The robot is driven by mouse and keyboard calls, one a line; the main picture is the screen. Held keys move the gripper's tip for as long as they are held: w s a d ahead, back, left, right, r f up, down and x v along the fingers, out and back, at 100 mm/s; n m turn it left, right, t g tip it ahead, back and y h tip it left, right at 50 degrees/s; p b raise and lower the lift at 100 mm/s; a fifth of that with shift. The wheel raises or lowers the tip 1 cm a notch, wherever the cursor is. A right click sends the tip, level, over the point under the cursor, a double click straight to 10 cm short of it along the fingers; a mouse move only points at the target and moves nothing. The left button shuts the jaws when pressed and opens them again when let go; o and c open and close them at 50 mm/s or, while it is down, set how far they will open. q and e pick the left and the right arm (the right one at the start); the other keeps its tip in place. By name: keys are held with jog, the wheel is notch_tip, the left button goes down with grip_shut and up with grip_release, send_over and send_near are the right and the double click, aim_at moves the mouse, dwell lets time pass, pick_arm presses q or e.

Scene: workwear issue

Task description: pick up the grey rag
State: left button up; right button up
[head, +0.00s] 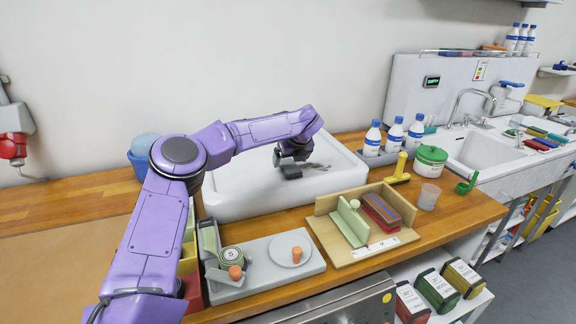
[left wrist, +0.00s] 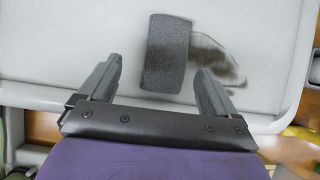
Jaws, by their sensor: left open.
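My right gripper is out of view.
The basin's raised rim surrounds the rag. White bottles (head: 372,138) with blue caps stand to the right. A wooden holder (head: 330,236) and a grey tray (head: 256,282) stand in front.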

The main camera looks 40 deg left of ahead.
aim_at(289, 165)
pick_arm(q)
jog(key=w+f, duration=0.1)
jog(key=a+f+p, duration=0.1)
jog(key=w+a+f, duration=0.1)
jog(key=f, duration=0.1)
jog(key=shift+w, duration=0.35)
jog(key=shift+s+a+r, duration=0.1)
jog(key=shift+s+a, duration=0.05)
jog(key=shift+s, duration=0.2)
jog(key=shift+c, duration=0.9)
jog(key=shift+w, duration=0.1)
jog(key=c, duration=1)
jog(key=shift+o, duration=0.2)
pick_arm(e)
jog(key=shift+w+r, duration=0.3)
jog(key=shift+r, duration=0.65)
